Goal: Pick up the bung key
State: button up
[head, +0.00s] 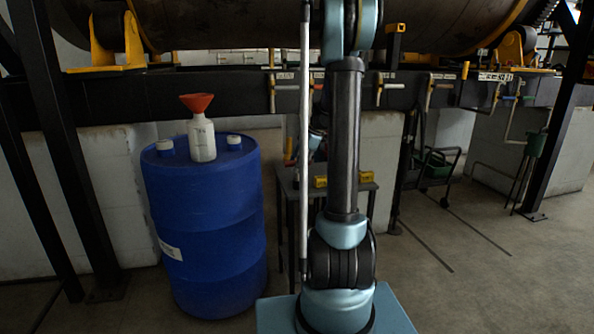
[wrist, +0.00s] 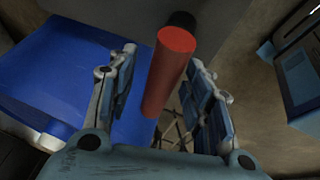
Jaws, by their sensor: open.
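In the wrist view, a red cylinder (wrist: 168,72) with a dark far end stands out between my gripper's fingers. It looks like a handle and may be the bung key; the rest of its shape is not clear. My gripper (wrist: 163,60) is open, with one finger on each side of the red piece. I cannot tell whether either finger touches it. In the head view, my arm hides much of the middle, and I cannot make out the bung key or my gripper's fingers there.
A small dark table (head: 284,182) with a yellow item (head: 320,181) stands behind my arm. Open floor lies to the right.

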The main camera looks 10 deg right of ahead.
grip_shut()
jog(key=shift+r, duration=0.1)
